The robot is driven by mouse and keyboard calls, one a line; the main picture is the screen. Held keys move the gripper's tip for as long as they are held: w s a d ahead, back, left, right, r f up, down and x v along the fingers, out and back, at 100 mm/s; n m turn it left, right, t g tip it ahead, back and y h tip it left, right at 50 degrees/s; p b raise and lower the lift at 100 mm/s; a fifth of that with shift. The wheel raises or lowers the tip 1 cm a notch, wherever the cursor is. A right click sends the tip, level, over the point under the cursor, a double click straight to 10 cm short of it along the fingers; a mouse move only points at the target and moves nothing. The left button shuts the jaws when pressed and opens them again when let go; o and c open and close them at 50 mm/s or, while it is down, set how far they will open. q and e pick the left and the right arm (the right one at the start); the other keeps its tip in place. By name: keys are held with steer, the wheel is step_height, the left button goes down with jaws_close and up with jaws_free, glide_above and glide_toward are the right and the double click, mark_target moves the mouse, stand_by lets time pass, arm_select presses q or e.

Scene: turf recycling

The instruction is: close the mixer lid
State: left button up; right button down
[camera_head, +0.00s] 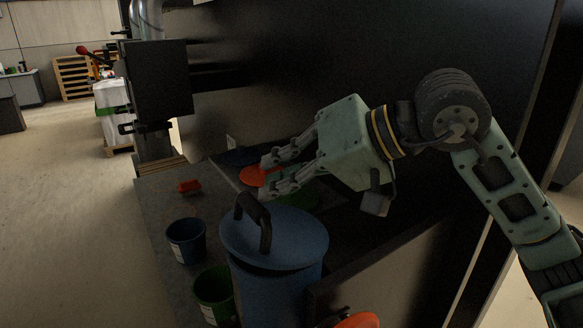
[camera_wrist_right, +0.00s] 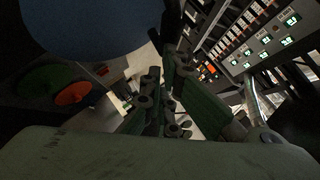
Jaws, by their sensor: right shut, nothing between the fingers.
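The mixer (camera_head: 277,298) is a blue drum at the lower middle of the head view. Its round blue lid (camera_head: 295,235) lies over the top, slightly tilted, with a dark gap under its front left rim. A black arched handle (camera_head: 264,235) stands up on the lid's left side. My right gripper (camera_head: 266,179) is shut and empty, above and behind the lid, apart from it. In the right wrist view my gripper's fingers (camera_wrist_right: 165,100) show in the middle, and a blue round surface, probably the lid (camera_wrist_right: 85,22), fills the upper left. My left gripper is out of view.
A blue bucket (camera_head: 187,244) and a green bucket (camera_head: 211,288) stand left of the mixer. A red block-like item (camera_head: 190,187) lies on the grey table (camera_head: 165,205). Orange (camera_head: 250,177) and green (camera_head: 308,198) discs lie behind the mixer. A dark panel (camera_head: 385,270) stands at right.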

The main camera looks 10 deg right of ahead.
steer(key=shift+s+a+f+n+h+b, duration=0.2)
steer(key=shift+a+f+h, duration=0.15)
steer(key=shift+a, duration=0.1)
steer(key=shift+s+a+f+n+h+b, duration=0.15)
steer(key=shift+s+a+f+n+h, duration=0.05)
steer(key=shift+a+f+h, duration=0.2)
steer(key=shift+r, duration=0.1)
steer(key=shift+d, duration=0.1)
